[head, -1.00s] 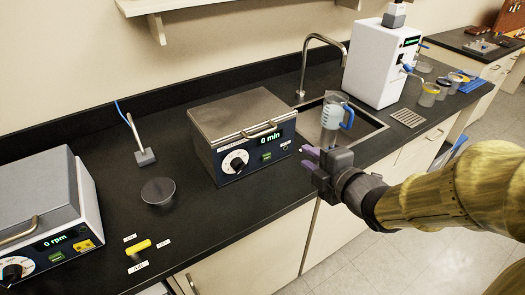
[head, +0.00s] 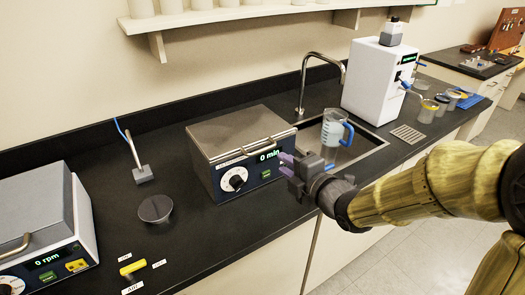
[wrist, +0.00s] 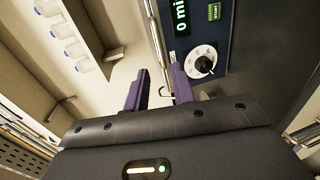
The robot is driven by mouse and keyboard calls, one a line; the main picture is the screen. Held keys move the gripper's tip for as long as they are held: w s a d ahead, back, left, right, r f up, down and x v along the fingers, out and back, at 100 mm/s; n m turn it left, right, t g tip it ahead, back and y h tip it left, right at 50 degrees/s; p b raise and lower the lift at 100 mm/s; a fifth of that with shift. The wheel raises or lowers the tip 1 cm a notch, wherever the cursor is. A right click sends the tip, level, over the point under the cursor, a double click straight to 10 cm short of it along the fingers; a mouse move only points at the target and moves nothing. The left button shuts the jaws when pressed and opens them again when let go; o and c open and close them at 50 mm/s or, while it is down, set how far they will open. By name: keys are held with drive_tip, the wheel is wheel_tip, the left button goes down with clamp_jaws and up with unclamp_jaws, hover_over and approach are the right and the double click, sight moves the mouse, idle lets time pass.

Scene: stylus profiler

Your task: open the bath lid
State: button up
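The bath (head: 222,184) is a box with a dark front panel, a dial and a display reading 0 min. Its grey metal lid (head: 232,124) lies shut on top, with a bar handle (head: 268,146) along the front edge. My gripper (head: 287,163) is at the front right corner of the bath, just right of the display and a little below the handle's right end. In the wrist view my gripper (wrist: 160,84) has its two purple fingers apart with nothing held between them. A metal bar (wrist: 157,40) shows ahead of the fingers; I cannot tell if they touch anything.
A sink with a blue-handled jug (head: 334,130) and a tap (head: 318,62) lie right of the bath. A white instrument (head: 374,82) stands beyond. Left are a black disc (head: 155,208), a probe stand (head: 143,174) and a 0 rpm device (head: 38,220). A shelf hangs above.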

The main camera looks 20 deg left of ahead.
sight(263, 151)
drive_tip(key=x, duration=1.1)
drive_tip(key=shift+p, duration=0.4)
drive_tip(key=shift+w+f, duration=0.1)
drive_tip(key=shift+w, duration=0.2)
drive_tip(key=shift+s+a, duration=0.1)
drive_tip(key=shift+s, duration=0.1)
clamp_jaws()
